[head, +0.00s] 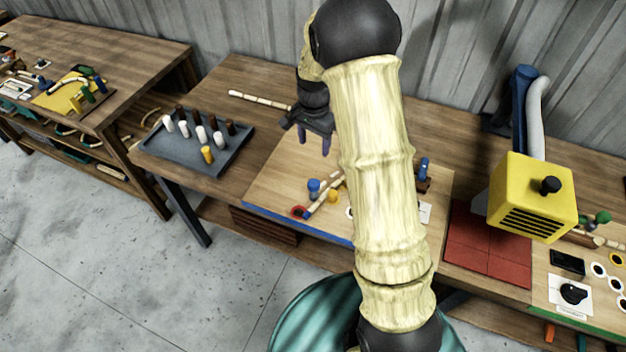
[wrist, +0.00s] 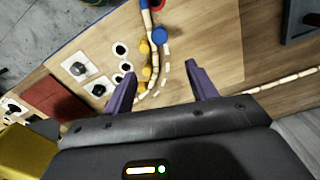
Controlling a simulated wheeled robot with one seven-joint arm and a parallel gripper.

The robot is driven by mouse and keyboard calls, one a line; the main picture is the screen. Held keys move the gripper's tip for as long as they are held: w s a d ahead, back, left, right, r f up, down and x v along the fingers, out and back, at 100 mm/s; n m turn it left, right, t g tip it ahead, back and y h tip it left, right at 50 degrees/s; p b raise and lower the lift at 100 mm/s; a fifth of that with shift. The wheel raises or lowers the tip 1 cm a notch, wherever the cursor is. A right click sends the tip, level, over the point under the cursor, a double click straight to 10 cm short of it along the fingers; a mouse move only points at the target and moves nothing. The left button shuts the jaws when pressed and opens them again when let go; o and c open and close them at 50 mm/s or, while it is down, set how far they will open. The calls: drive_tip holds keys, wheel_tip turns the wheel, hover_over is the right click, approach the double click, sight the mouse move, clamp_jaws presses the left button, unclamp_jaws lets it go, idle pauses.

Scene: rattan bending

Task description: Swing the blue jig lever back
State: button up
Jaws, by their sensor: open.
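The jig board (head: 285,175) is a pale wooden panel with a blue front edge on the bench. On it stands a round blue knob (head: 314,187), also in the wrist view (wrist: 160,36). A narrow blue piece near a red ring (head: 299,212) lies beside it; I cannot tell which blue part is the lever. A segmented rattan strip (wrist: 148,22) runs past the knob and yellow pegs (wrist: 144,47). My gripper (head: 313,140) is open and empty above the board, its purple fingers apart in the wrist view (wrist: 160,70). My arm hides part of the board.
A dark tray (head: 225,160) with white, brown and yellow pegs stands left. A loose rattan strip (head: 260,99) lies behind. A blue post (head: 423,167) stands right, near a red mat (head: 470,250) and a yellow machine (head: 530,200).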

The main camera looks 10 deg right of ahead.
drive_tip(key=p, duration=0.6)
approach(314, 182)
wheel_tip(314, 182, down, 9)
drive_tip(key=shift+s+a+f, duration=0.1)
drive_tip(key=shift+f, duration=0.05)
idle(0.3)
clamp_jaws()
drive_tip(key=shift+b, duration=0.3)
